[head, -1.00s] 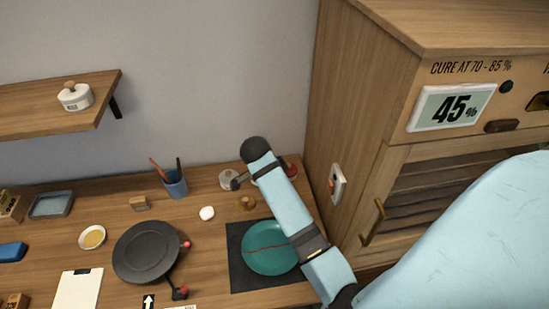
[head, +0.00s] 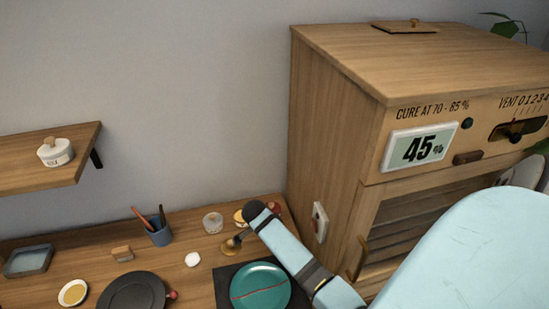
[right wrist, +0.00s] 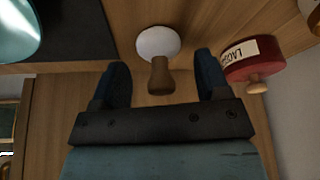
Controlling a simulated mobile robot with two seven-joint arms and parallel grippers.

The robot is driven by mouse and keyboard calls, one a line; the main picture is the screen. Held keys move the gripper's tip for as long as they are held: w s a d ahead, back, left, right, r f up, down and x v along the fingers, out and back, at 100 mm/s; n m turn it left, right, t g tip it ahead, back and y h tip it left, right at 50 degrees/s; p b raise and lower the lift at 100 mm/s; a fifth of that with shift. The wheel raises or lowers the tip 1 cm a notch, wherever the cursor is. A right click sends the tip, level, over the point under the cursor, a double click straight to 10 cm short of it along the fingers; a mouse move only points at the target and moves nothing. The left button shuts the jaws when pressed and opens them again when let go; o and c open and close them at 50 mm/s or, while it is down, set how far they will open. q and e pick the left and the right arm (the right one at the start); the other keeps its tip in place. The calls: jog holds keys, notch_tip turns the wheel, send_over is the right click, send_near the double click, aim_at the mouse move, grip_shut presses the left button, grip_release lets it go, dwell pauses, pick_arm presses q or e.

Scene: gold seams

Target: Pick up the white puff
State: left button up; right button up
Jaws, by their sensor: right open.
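The white puff (right wrist: 157,42) shows in the right wrist view as a pale round pad with a brown wooden handle pointing toward my gripper. My right gripper (right wrist: 162,72) is open, with one dark finger on each side of the handle. There are visible gaps between handle and fingers, so it holds nothing. In the head view my right arm reaches in from the lower right and seems to cover this puff. My left gripper is not in view.
A red labelled jar (right wrist: 252,60) stands close beside the right finger. A teal plate (head: 260,287) lies on a dark mat. A small white ball (head: 193,260), brown-handled tool (head: 232,242) and glass jar (head: 212,222) stand nearby. A wooden cabinet (head: 340,130) rises at the right.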

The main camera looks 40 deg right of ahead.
jog(key=shift+x, duration=0.9)
jog(key=shift+f, duration=0.1)
jog(key=shift+c, duration=0.2)
jog(key=c, duration=1)
jog(key=shift+o, duration=0.2)
notch_tip(320, 180, up, 20)
jog(key=b, duration=0.1)
